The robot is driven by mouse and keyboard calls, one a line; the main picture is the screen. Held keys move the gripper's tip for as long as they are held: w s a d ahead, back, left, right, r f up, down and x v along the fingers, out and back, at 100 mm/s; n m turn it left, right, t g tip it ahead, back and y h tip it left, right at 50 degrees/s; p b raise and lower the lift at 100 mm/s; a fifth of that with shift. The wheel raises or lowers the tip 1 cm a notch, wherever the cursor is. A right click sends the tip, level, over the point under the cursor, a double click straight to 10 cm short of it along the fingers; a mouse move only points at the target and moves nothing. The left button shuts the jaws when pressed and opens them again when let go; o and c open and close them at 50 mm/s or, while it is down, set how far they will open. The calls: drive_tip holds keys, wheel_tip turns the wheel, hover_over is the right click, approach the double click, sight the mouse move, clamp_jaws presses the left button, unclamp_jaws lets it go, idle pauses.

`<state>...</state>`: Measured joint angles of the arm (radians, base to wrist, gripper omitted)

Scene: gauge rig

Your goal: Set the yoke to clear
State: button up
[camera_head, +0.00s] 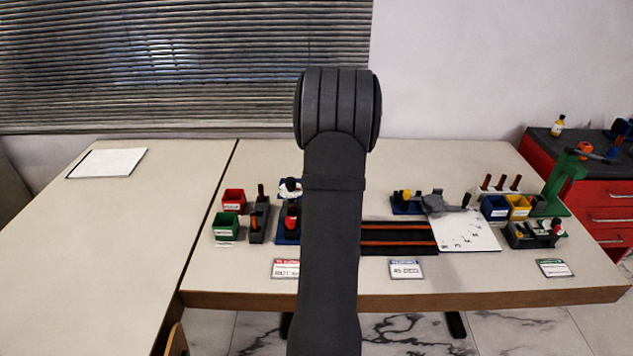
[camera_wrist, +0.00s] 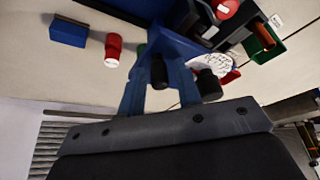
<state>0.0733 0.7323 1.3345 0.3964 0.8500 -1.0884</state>
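I cannot pick out the yoke for sure. In the wrist view a blue forked frame (camera_wrist: 177,45) stands right in front of my gripper (camera_wrist: 183,79), with its two legs running down to the grey housing. Two dark rounded ends show beside its legs. I cannot tell whether they are my fingertips, nor whether they are open or shut. A white marked dial (camera_wrist: 207,63) lies just behind the frame. In the head view my arm covers the middle of the bench and hides my gripper. A blue stand with a red-topped part (camera_head: 291,222) shows at the arm's left edge.
Red (camera_head: 233,201) and green (camera_head: 226,227) bins stand left of my arm. A dark rail block with orange stripes (camera_head: 398,238), a white marked board (camera_head: 465,233), and blue and yellow bins (camera_head: 518,207) stand to the right. The left table (camera_head: 120,240) is mostly clear.

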clamp_jaws()
drive_tip(key=d, duration=1)
drive_tip(key=shift+o, duration=1.3)
unclamp_jaws()
drive_tip(key=shift+d, duration=0.15)
drive_tip(key=v, duration=1.7)
drive_tip(key=shift+r, duration=0.2)
